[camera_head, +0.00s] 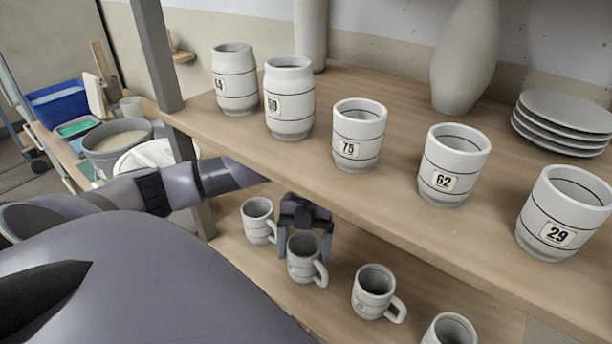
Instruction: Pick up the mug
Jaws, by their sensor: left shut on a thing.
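Several white mugs with handles stand in a row on the lower wooden shelf in the head view. My left gripper (304,238) reaches in under the upper shelf and is shut on one mug (304,262), with a finger on each side of its rim. That mug is upright with its handle toward the right. I cannot tell whether it touches the shelf. Another mug (258,221) stands just left of the gripper. A third mug (375,291) stands to the right, and a further mug (449,330) is cut off by the bottom edge. My right gripper is not in view.
The upper shelf (400,205) lies close above my left arm and holds numbered cups, such as cup 75 (358,134), a vase (465,58) and stacked plates (563,122). A grey shelf post (158,55) stands at left. Buckets (118,146) stand beyond it.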

